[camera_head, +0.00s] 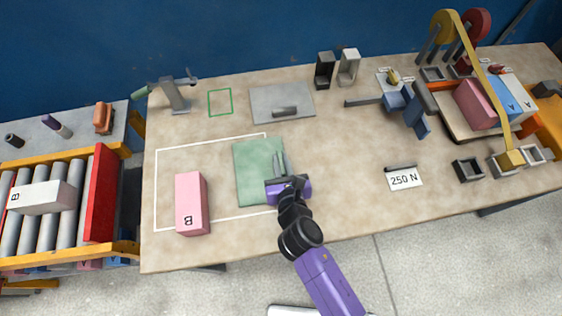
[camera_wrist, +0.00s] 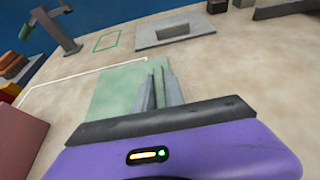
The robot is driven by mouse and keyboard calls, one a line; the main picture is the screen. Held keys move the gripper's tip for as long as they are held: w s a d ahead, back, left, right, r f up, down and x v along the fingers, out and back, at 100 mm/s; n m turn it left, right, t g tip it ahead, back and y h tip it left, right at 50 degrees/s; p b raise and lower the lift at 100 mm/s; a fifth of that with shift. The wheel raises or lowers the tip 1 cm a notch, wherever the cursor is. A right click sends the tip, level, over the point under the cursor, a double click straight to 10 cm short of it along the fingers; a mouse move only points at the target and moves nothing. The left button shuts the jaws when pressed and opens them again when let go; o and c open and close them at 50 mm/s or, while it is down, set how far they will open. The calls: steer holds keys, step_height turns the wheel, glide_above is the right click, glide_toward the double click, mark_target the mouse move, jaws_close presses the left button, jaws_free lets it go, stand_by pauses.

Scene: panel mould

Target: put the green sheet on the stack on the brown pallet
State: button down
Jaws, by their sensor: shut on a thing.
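The green sheet (camera_head: 251,171) lies flat, or very near flat, by the white outline on the table. It also shows in the wrist view (camera_wrist: 108,95). My gripper (camera_head: 281,166) is at the sheet's right side, its grey fingers (camera_wrist: 158,88) close together and shut on the sheet. The exact grip point is hard to see, and I cannot tell whether the sheet is clear of the table. A brown board (camera_head: 446,117) at the right, possibly the pallet, carries a pink block (camera_head: 477,104) and blue-white pieces marked A (camera_head: 511,95). No stack of green sheets is clearly visible.
A pink block marked B (camera_head: 191,203) stands left of the sheet. A grey plate (camera_head: 267,104) lies behind it. A yellow-armed device (camera_head: 487,75) hangs over the right end. A "250 N" card (camera_head: 405,179) lies right of my arm. The table's centre is clear.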

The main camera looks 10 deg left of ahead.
steer(key=shift+f, duration=0.1)
steer(key=c, duration=1.4)
jaws_free()
steer(key=shift+r, duration=0.2)
steer(key=v, duration=1.2)
steer(key=shift+f, duration=0.15)
